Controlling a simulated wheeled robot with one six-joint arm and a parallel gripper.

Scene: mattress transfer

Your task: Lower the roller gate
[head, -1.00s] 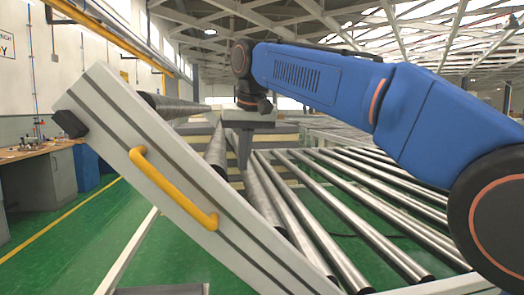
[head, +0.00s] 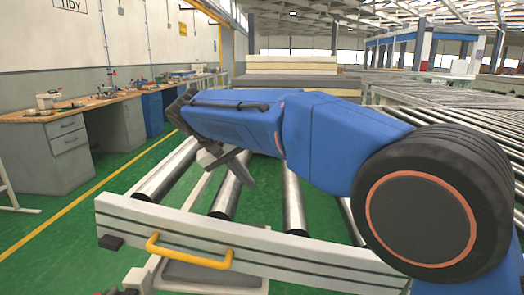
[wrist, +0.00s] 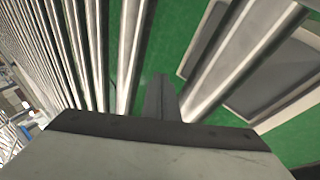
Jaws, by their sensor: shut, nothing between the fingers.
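The roller gate (head: 300,255) lies low and close to level in the head view, its pale grey front beam running across the lower middle. A yellow handle (head: 190,252) is fixed on the beam's front face. Metal rollers (head: 232,190) run back from the beam. My gripper (head: 238,168) is over the rollers, beyond the beam and apart from the handle, pointing down. In the wrist view the closed fingers (wrist: 160,98) show as one dark shape above rollers and green floor, with nothing held. My arm hides part of the gate's right side.
A long roller conveyor (head: 460,115) runs at the right. Stacked mattresses (head: 300,75) stand at the back. Workbenches (head: 60,115) line the left wall. Green floor with a yellow line (head: 100,185) is clear between benches and gate.

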